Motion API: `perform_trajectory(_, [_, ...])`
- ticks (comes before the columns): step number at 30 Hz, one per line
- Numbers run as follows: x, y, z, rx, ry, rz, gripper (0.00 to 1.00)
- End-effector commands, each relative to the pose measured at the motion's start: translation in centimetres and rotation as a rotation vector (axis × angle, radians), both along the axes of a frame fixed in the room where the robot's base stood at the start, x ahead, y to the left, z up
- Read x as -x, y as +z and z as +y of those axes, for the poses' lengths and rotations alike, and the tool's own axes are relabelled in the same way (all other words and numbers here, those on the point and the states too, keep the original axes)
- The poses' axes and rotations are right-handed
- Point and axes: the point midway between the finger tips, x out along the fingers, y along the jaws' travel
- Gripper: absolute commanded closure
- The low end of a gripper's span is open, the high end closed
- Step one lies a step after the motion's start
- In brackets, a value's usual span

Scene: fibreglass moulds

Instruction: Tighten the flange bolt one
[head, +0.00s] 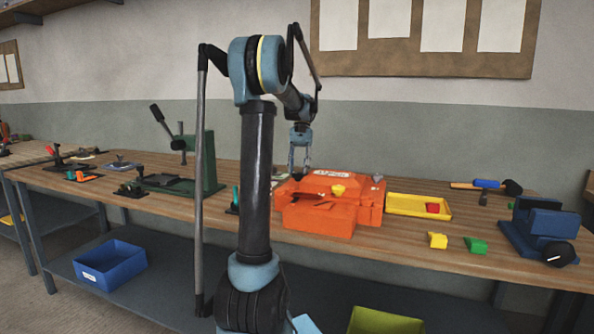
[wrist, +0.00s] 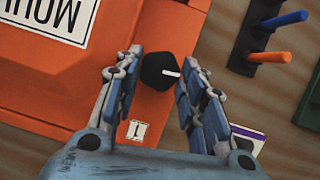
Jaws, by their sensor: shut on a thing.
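The orange mould (head: 318,218) sits on the wooden workbench. In the wrist view the mould (wrist: 50,85) fills the left side, with part of a large "MOUL" label. A black faceted bolt head with a white line on it, flange bolt one (wrist: 158,72), stands beside a small label marked 1 (wrist: 136,131). My gripper (wrist: 166,62) is shut on this bolt, with one finger at each side.
A rack with blue (wrist: 284,20) and orange (wrist: 270,57) handles stands right of the gripper in the wrist view. A yellow tray (head: 394,210), a yellow block (head: 437,241), a green block (head: 475,245) and a blue vise (head: 530,240) lie right of the mould. A green press (head: 203,160) stands left.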

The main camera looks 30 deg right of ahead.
Motion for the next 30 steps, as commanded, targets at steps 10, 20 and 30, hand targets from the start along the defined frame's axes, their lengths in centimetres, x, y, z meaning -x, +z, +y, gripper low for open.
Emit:
perform_trajectory(10, [-0.02, -0.02, 0.12, -0.003, -0.098, -0.002, 0.87])
perform_trajectory(20, [-0.05, -0.03, 0.17, -0.004, -0.108, -0.002, 0.87])
perform_trajectory(30, [0.00, -0.02, 0.12, -0.002, -0.107, -0.001, 0.43])
